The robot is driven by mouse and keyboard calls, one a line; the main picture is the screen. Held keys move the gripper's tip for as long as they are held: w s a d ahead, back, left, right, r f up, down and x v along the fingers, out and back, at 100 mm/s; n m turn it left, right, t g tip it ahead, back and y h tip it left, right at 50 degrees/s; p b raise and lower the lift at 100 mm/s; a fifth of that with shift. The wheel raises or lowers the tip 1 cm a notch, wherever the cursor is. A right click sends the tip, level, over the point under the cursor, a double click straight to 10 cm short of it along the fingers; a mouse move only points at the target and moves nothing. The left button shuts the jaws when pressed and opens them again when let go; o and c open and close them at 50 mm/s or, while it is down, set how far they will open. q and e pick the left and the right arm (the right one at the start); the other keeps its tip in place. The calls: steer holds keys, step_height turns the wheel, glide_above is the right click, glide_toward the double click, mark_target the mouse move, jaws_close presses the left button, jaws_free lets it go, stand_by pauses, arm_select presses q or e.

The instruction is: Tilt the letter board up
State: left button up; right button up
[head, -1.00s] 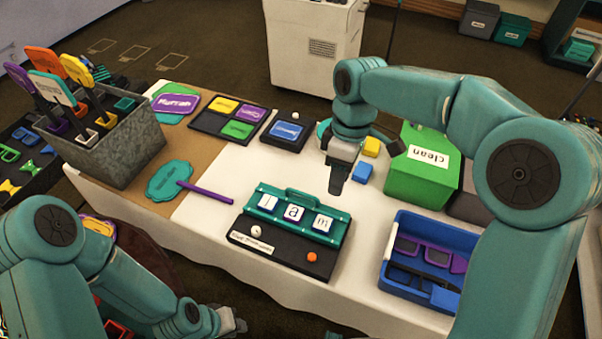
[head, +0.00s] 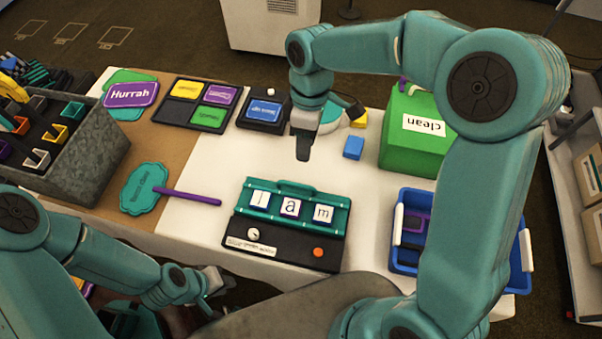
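The letter board (head: 272,208) is teal, with white tiles reading "I a m" and a teal handle (head: 296,187) along its far edge. It rests on a black base (head: 280,246) with a white dial and an orange button; its exact tilt is hard to tell. My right gripper (head: 303,153) points down over the white table, just beyond the handle and apart from it. Its fingers show nearly edge-on, so its opening is unclear. My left gripper (head: 219,284) is low at the table's front edge, left of the base, with nothing visible in it; its opening is unclear.
A blue block (head: 353,147) lies right of my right gripper. A green "clean" box (head: 412,150) and a blue bin (head: 405,260) stand right. A purple-handled teal sign (head: 145,188) lies left. Ink-pad trays (head: 184,113) are behind. White cloth around the board is clear.

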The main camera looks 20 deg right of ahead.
mark_target(303, 185)
steer(key=f, duration=0.3)
steer(key=s+f, duration=0.1)
steer(key=f, duration=0.3)
steer(key=s+a+f, duration=0.1)
steer(key=f, duration=0.2)
steer(key=shift+a+f, duration=0.1)
steer(key=shift+f, duration=0.15)
steer(key=shift+a+f, duration=0.2)
steer(key=shift+f, duration=0.4)
steer(key=shift+d, duration=0.1)
jaws_close()
